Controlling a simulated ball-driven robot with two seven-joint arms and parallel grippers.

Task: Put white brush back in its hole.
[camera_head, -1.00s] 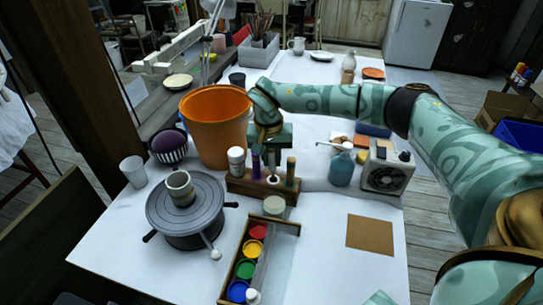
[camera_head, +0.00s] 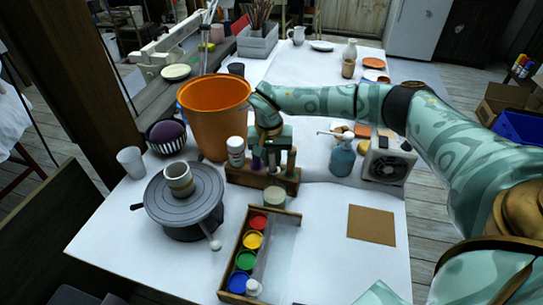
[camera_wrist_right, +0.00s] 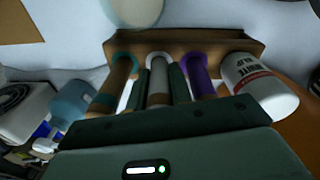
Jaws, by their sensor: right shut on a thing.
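The white brush (camera_wrist_right: 158,80) is between the two fingers of my right gripper (camera_wrist_right: 157,92), which are shut on it. In the wrist view its lower end meets the white-ringed middle hole of the wooden brush rack (camera_wrist_right: 222,42). I cannot tell how deep it sits. A teal-marked brush (camera_wrist_right: 115,80) and a purple-marked brush (camera_wrist_right: 196,75) stand in the holes on either side. In the head view my right gripper (camera_head: 272,150) is low over the rack (camera_head: 262,179) and partly hides the brushes. My left gripper is not in view.
A white bottle (camera_head: 236,151) stands at the rack's left end, with an orange bucket (camera_head: 215,115) behind. A blue bottle (camera_head: 342,158) and small heater (camera_head: 389,163) are to the right. A paint tray (camera_head: 277,253) and pottery wheel (camera_head: 180,211) are nearer.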

